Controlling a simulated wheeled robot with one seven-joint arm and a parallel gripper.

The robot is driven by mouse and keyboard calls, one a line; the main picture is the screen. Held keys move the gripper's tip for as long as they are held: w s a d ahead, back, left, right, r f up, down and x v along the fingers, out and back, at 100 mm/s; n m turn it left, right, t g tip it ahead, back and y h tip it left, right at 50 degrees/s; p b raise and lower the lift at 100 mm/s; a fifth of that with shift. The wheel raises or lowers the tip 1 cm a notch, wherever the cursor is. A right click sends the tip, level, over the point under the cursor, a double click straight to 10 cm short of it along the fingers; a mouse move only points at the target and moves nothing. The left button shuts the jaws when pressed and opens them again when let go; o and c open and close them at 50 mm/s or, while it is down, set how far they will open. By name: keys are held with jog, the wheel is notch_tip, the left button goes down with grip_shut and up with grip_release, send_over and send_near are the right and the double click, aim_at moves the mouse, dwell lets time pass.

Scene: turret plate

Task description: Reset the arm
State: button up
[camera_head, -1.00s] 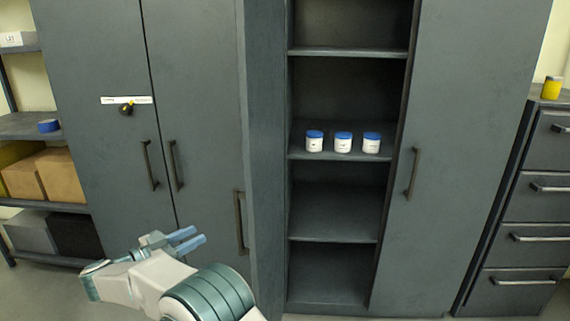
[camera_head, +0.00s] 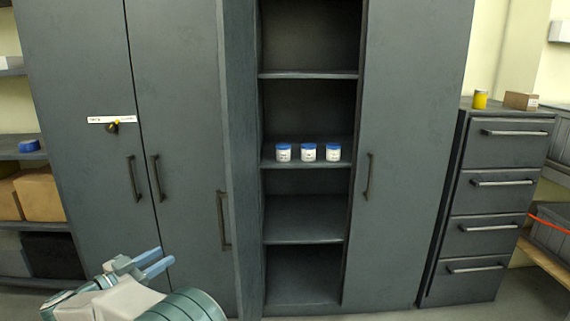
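My gripper (camera_head: 153,263) is at the lower left, in front of the closed grey cabinet. Its two blue fingers point right and stand a little apart with nothing visible between them. Most of my arm below it is cut off by the picture's bottom edge. In the middle stands an open cabinet (camera_head: 302,75) with its left door swung out toward me. Three white jars with blue lids, left (camera_head: 283,152), middle (camera_head: 308,152) and right (camera_head: 333,152), stand in a row on its middle shelf, well away from my gripper.
A closed grey cabinet (camera_head: 75,100) is at the left, with a shelf rack holding boxes (camera_head: 38,193) and a blue roll (camera_head: 29,146) beyond it. A drawer unit (camera_head: 490,205) at the right carries a yellow can (camera_head: 480,99) and a cardboard box (camera_head: 521,101).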

jog(key=w+d+r+n+t+y+p, duration=0.1)
jog(key=w+d+r+n+t+y, duration=0.1)
jog(key=w+d+r+y, duration=0.35)
jog(key=w+d+r+n+t+y+p, duration=0.25)
jog(key=w+r, duration=0.35)
jog(key=r, duration=0.4)
jog(key=s+d+r+n+g+y+p, duration=0.1)
jog(key=d+r+n+g+y, duration=0.3)
jog(key=d+y, duration=0.35)
jog(key=s+d+f+g+h+p, duration=0.1)
jog(key=s+d+f+g, duration=0.3)
jog(key=s+d, duration=0.6)
jog(key=s+d+f+m+g+h+p, duration=0.1)
jog(key=s+d+f+g, duration=0.3)
jog(key=s+d, duration=0.6)
jog(key=s+d+f+g+h+p, duration=0.2)
jog(key=s+d+f+g+h, duration=0.1)
jog(key=s+d, duration=0.7)
jog(key=s+f+g, duration=0.1)
jog(key=s+f, duration=0.1)
jog(key=s, duration=0.2)
jog(key=shift+f+g, duration=0.15)
jog(key=shift+g, duration=0.2)
